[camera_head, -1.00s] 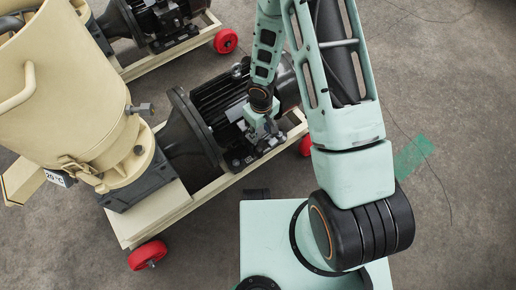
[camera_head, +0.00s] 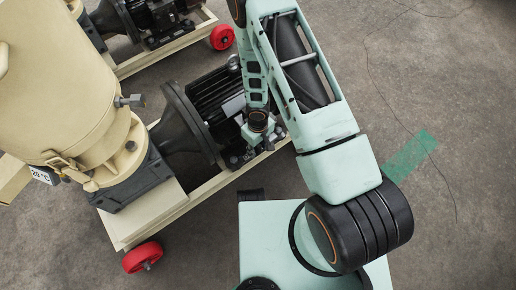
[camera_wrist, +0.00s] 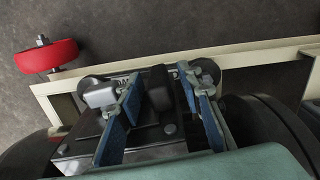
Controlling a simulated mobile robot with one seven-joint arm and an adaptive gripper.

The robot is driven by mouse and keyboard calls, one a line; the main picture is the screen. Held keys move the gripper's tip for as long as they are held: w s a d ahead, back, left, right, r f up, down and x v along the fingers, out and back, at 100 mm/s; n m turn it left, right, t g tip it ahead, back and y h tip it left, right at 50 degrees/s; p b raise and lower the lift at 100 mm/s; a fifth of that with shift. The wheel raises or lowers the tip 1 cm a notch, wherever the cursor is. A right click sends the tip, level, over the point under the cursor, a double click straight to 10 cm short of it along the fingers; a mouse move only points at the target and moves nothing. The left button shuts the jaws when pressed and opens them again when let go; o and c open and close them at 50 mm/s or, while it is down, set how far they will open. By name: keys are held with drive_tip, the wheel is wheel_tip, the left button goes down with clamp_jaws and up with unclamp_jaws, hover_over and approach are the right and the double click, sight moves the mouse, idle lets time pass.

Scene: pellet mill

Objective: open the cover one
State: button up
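A black finned motor (camera_head: 207,92) lies on the pellet mill's beige frame. A dark box with small fittings (camera_head: 236,158) sits on its near side. A light grey plate (camera_head: 234,105) shows beside my arm; I cannot tell if it is the cover. My gripper (camera_head: 262,141) is low over the box. In the wrist view, my gripper (camera_wrist: 160,88) is open, its blue-padded fingers on either side of a small black block (camera_wrist: 158,88). A silver fitting (camera_wrist: 100,95) is near the left finger. Contact cannot be told. Much of the box is hidden by the gripper.
The beige mill body (camera_head: 62,80) stands at the left. Its frame (camera_wrist: 240,57) runs close past the gripper and has red wheels (camera_head: 142,257). A second machine (camera_head: 155,25) stands behind. The floor at the right is clear, with a green tape strip (camera_head: 410,156).

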drive_tip(key=shift+c, duration=0.6)
clamp_jaws()
drive_tip(key=shift+d, duration=0.15)
